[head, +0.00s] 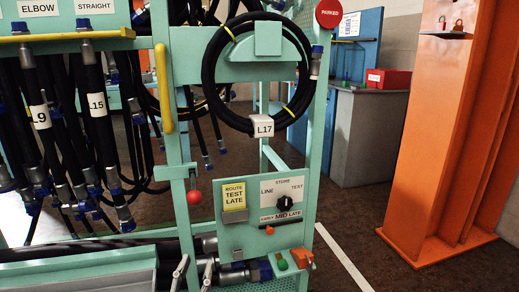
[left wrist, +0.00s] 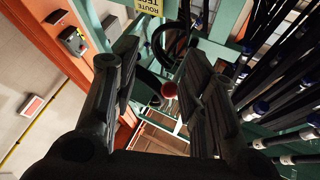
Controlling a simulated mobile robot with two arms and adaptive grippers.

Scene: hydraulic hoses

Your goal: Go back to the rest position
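My left gripper (head: 194,270) shows at the bottom of the head view, in front of the teal hose rack (head: 178,130). Only its fingertips show there, apart and below a red ball knob (head: 194,197). In the left wrist view the same gripper (left wrist: 163,60) has its two dark fingers spread with nothing held. The red knob (left wrist: 169,90) shows in the gap, beyond the fingers. My right gripper is in neither view.
A coiled hose tagged L17 (head: 263,127) hangs on the rack. Several black hoses (head: 95,105) hang at left. A panel with a selector knob (head: 284,203) is right of the fingertips. An orange column (head: 435,140) stands at right; floor between is clear.

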